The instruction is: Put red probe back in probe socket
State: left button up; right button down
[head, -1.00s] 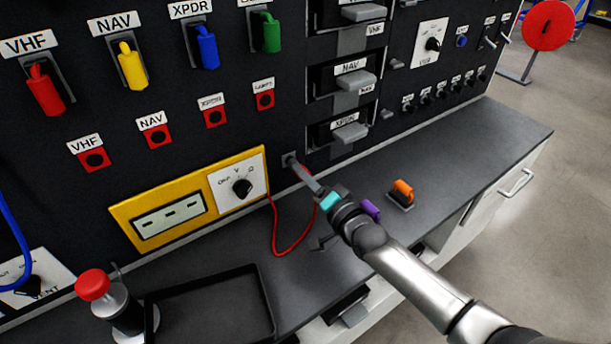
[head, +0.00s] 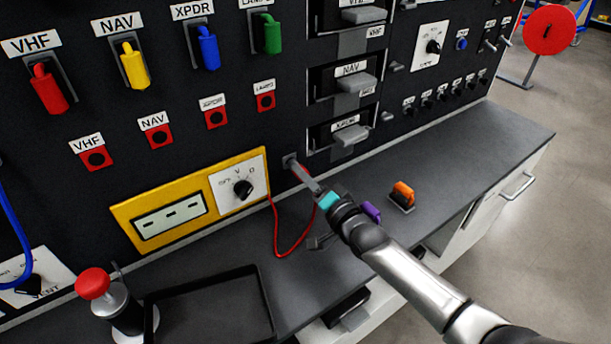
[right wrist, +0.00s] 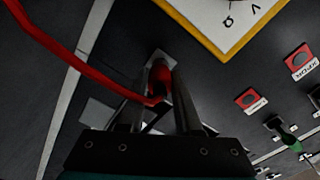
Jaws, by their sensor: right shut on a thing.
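The red probe (right wrist: 160,76) is between the fingers of my right gripper, as the right wrist view shows. My right gripper (head: 296,166) is shut on it, its fingertips at the black panel just right of the yellow meter. The probe points at the small grey probe socket (head: 288,158) on the panel; the fingers hide much of it, and I cannot tell how deep the tip sits. A red cable (head: 277,232) loops from the meter down over the counter to the probe. It also shows in the right wrist view (right wrist: 75,66). My left gripper is not in view.
The yellow meter (head: 125,213) with a dial is left of the socket. An orange-handled item (head: 403,193) and a purple one (head: 372,211) lie on the counter near my right arm.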

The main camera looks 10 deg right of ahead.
jog(key=shift+w+r, duration=0.2)
jog(key=shift+r, duration=0.1)
jog(key=c, duration=0.9)
grip_release()
jog(key=shift+w+a+f, duration=0.1)
jog(key=shift+w+a, duration=0.05)
jog(key=shift+w, duration=0.05)
jog(key=shift+o, duration=0.7)
jog(key=shift+w+a+f, duration=0.1)
jog(key=shift+w+f, duration=0.05)
jog(key=shift+o, duration=2)
jog(key=shift+s, duration=0.2)
